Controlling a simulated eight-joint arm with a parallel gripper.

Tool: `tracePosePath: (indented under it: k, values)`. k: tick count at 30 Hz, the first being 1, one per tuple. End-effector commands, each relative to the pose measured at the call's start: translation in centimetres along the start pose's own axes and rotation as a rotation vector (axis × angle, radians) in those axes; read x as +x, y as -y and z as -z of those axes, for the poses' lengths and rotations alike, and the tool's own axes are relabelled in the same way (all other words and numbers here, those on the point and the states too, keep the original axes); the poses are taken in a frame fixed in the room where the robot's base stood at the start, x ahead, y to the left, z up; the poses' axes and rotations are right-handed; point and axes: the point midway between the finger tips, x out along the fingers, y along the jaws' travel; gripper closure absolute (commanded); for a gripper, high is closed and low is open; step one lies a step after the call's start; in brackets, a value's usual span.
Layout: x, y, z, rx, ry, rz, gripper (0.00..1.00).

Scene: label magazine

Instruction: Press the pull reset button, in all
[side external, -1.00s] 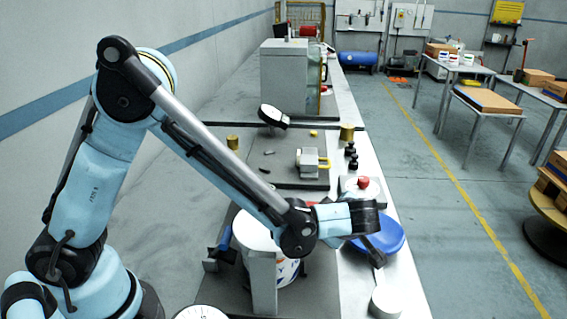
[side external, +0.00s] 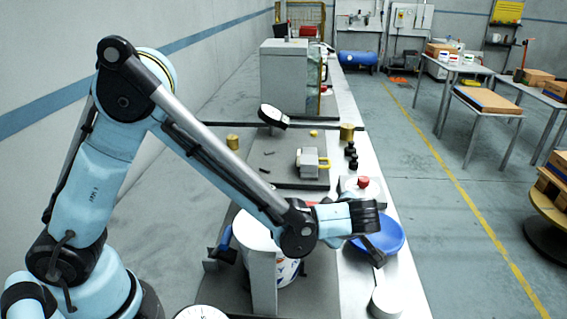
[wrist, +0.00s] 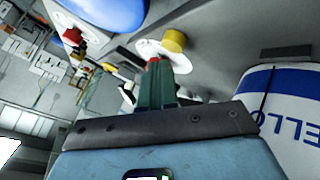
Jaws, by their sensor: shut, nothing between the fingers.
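In the wrist view a red knob (wrist: 73,36) on a white base shows at the upper left, and a yellow knob (wrist: 173,40) on a white base shows near my fingers. My gripper (side external: 378,260) points down over the blue dish, nearer the camera than the red knob and apart from it. In the wrist view my gripper (wrist: 155,68) is shut and empty; its fingers hide part of the yellow knob's base.
The blue dish (side external: 385,236) lies below my gripper. A white tub with blue lettering (side external: 287,270) stands to its left and a small white cylinder (side external: 386,302) in front. A yellow-grey block (side external: 312,163) and a brass cylinder (side external: 347,132) stand farther back.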

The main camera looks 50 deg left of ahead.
Motion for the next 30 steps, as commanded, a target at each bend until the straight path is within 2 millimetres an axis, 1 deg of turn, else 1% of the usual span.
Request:
tracePosePath:
  k: [12, 30]
  values:
    - [0.58, 0.42, -0.42, 0.000, 0.000, 0.000, 1.00]
    - [0.76, 0.54, -0.57, 0.000, 0.000, 0.000, 1.00]
